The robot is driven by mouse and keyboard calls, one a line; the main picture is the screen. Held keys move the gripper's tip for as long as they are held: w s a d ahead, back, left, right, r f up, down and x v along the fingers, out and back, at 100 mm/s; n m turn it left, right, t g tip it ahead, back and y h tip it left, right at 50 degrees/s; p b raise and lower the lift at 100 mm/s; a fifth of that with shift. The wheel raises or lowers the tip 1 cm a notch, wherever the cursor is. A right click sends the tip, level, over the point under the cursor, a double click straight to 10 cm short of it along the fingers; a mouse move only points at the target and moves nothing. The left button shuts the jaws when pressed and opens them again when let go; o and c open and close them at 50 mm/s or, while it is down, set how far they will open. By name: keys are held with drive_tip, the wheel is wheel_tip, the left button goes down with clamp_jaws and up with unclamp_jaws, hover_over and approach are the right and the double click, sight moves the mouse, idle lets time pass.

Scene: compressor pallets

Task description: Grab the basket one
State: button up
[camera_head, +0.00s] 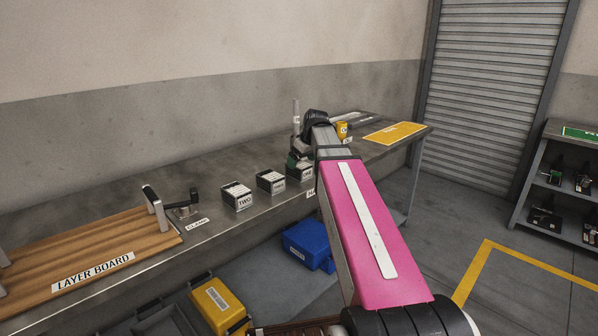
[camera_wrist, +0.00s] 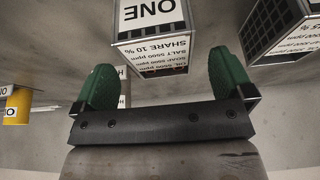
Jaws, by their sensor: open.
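The basket one (camera_wrist: 155,35) is a dark box with white labels, one reading ONE, upside down in the wrist view. My gripper (camera_wrist: 164,80) is open, with a green finger toward each side of this basket and nothing held. I cannot tell whether the fingers touch it. In the head view my gripper (camera_head: 298,159) is over the far basket (camera_head: 301,173) of a row on the bench, partly hiding it. A basket marked TWO (camera_head: 237,196) and a middle basket (camera_head: 270,182) stand nearer; the middle one's word is unreadable.
The grey bench (camera_head: 228,160) runs along the wall. A layer board (camera_head: 85,245) and a clamp (camera_head: 182,208) lie at its left. A yellow cup (camera_head: 343,130) and a yellow sheet (camera_head: 394,133) are at the far end. Blue (camera_head: 308,243) and yellow (camera_head: 218,304) bins are below.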

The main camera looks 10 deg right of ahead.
sight(300, 164)
drive_tip(key=shift+x, duration=2.65)
drive_tip(key=shift+w+r, duration=0.1)
drive_tip(key=shift+w, duration=0.05)
drive_tip(key=c, duration=1.3)
